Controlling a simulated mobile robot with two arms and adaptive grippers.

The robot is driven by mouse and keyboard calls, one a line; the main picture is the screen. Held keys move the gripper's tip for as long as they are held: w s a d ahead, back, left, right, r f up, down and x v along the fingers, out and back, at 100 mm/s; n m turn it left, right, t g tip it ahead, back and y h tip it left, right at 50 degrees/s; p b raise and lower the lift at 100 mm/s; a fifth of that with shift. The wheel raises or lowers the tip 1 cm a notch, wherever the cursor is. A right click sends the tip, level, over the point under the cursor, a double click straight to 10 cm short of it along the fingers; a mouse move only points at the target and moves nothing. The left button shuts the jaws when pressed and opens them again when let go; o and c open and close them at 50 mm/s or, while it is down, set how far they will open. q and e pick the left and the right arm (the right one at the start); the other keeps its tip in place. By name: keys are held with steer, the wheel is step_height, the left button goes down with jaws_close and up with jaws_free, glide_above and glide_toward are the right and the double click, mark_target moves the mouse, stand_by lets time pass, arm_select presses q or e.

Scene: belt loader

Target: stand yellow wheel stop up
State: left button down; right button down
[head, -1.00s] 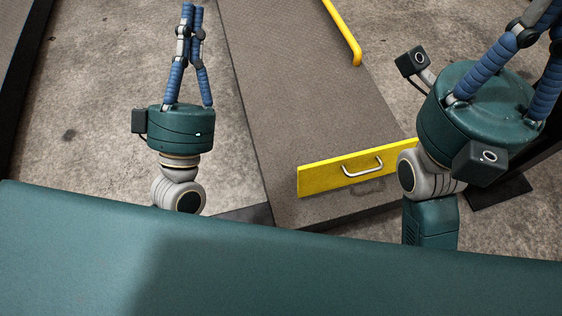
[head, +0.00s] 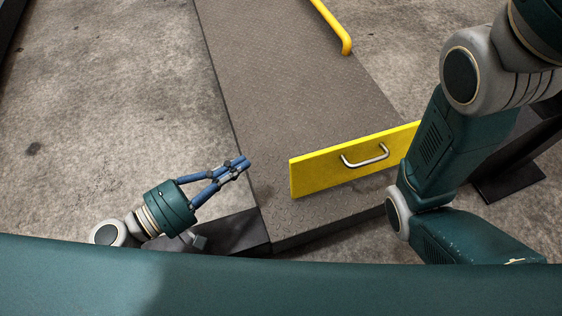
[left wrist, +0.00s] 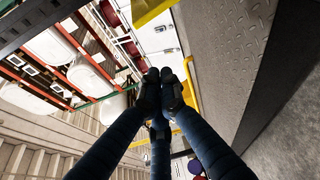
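The yellow wheel stop (head: 330,171) is a flat yellow board with a silver handle on its near face. It stands upright on its long edge across the near end of the grey ramp-like deck (head: 300,90). Part of its right end is hidden behind my right arm. My left gripper (head: 243,165) is left of the wheel stop, apart from it, pointing right. Its blue fingers come together at the tips with nothing between them; the left wrist view (left wrist: 162,80) also shows the tips together. My right gripper is out of view; only its arm shows at the right.
A yellow rail (head: 335,28) runs along the far right edge of the deck. A dark plate (head: 508,183) lies on the floor at the right. The concrete floor (head: 110,110) left of the deck is clear. Racks (left wrist: 70,60) show in the left wrist view.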

arm_select(q)
steer(key=w+d, duration=0.2)
steer(key=d, duration=0.7)
steer(key=shift+w+p, duration=0.35)
steer(key=shift+r, duration=0.1)
